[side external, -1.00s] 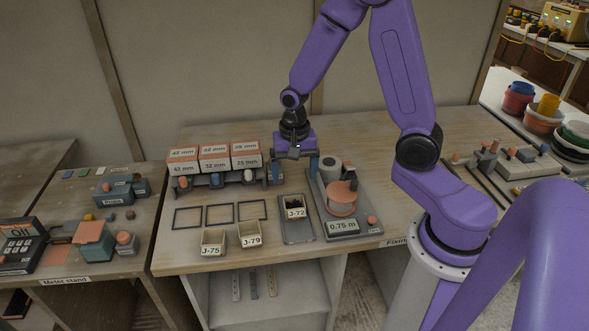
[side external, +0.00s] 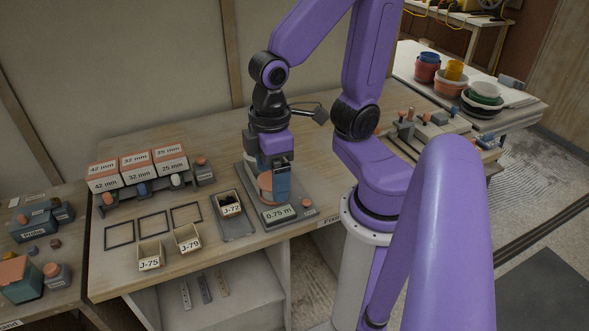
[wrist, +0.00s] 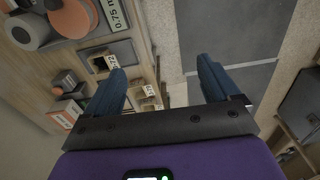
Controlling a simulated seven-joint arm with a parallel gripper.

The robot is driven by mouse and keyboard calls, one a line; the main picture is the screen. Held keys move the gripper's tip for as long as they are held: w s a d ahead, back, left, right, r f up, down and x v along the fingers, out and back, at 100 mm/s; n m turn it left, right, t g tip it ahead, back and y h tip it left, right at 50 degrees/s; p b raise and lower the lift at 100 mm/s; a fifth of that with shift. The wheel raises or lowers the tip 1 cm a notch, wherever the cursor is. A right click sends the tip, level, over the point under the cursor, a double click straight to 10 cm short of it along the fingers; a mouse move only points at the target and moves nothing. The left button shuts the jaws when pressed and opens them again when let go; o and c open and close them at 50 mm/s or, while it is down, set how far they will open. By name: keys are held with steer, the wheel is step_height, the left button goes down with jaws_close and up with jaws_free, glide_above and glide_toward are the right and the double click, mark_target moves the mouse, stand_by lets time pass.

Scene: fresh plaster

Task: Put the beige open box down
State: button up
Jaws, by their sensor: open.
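Three beige open boxes stand upright at the bench front. Box J-72 (side external: 229,205), with dark contents, sits on a grey tray (side external: 237,228); it also shows in the wrist view (wrist: 101,63). Box J-79 (side external: 187,240) and box J-75 (side external: 150,256) stand to its left on the wood, and look empty. My gripper (side external: 276,190) points down in front of the orange-disc device marked 0.75 m, right of J-72. In the wrist view my blue fingers (wrist: 161,78) are wide apart with nothing between them. The fingers partly hide the device.
The 0.75 m device (side external: 304,213) has a grey base. Several dark outlines (side external: 153,214) lie flat behind J-75 and J-79. Labelled orange-and-white boxes (side external: 137,175) stand behind them on a rack. The bench front edge is close to the boxes.

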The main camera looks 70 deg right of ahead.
steer(key=s+n, duration=0.1)
steer(key=s+r+n, duration=0.1)
steer(key=s, duration=0.1)
steer(key=s+n, duration=0.1)
steer(key=shift+s+d+r+n, duration=0.2)
steer(key=shift+s+d+n, duration=0.1)
steer(key=shift+n, duration=0.1)
steer(key=shift+w, duration=0.1)
stand_by(0.8)
